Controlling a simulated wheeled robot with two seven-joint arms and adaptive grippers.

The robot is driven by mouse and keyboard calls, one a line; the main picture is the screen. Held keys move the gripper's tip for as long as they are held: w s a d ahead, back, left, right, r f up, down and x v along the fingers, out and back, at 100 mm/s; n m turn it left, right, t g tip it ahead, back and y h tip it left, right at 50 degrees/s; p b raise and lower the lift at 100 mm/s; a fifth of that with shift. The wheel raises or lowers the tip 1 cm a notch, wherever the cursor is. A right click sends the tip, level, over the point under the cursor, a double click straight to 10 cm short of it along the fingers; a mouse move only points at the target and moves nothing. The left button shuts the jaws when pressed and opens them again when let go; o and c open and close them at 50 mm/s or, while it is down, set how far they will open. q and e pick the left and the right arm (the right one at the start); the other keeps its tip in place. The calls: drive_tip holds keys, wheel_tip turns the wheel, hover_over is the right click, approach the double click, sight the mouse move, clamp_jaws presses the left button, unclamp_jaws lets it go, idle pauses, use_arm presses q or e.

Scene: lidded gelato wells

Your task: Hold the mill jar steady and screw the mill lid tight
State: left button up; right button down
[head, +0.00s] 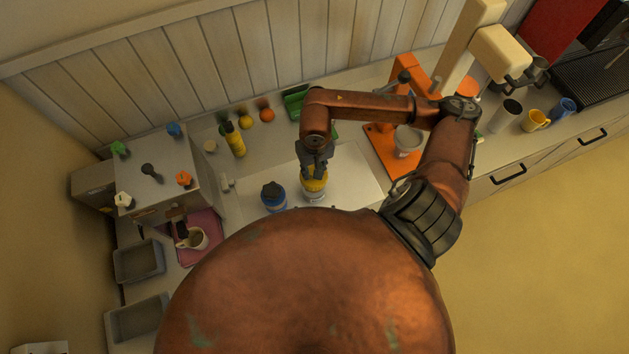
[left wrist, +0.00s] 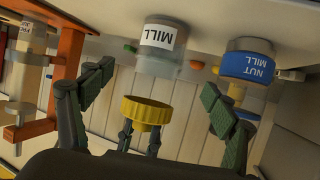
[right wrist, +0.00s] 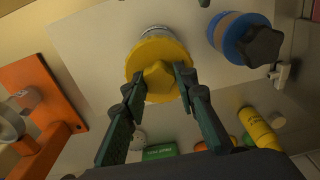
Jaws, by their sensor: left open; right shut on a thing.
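The clear mill jar (left wrist: 160,48), labelled MILL, stands on the counter; the left wrist view shows it upside down. The yellow mill lid (left wrist: 146,112) hangs above the jar's mouth with a visible gap between them.
A blue-lidded NUT MILL jar (head: 273,197) stands close beside the mill jar. An orange stand (head: 384,152) is to the right. A yellow bottle (head: 235,140) and small fruits are at the back. The pale mat (head: 352,170) is clear right of the jar.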

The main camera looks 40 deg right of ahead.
use_arm(q)
drive_tip(key=x, duration=1.1)
drive_tip(key=shift+w+d+f, duration=0.15)
drive_tip(key=shift+w+d, duration=0.1)
drive_tip(key=shift+d, duration=0.05)
drive_tip(key=c, duration=1.3)
drive_tip(key=shift+c, duration=0.2)
drive_tip(key=shift+a+f, duration=0.1)
drive_tip(key=shift+f, duration=0.1)
drive_tip(key=o, duration=0.7)
drive_tip(key=c, duration=0.7)
drive_tip(key=shift+c, duration=0.2)
drive_tip(key=shift+r, duration=0.1)
use_arm(e)
drive_tip(key=shift+f, duration=0.1)
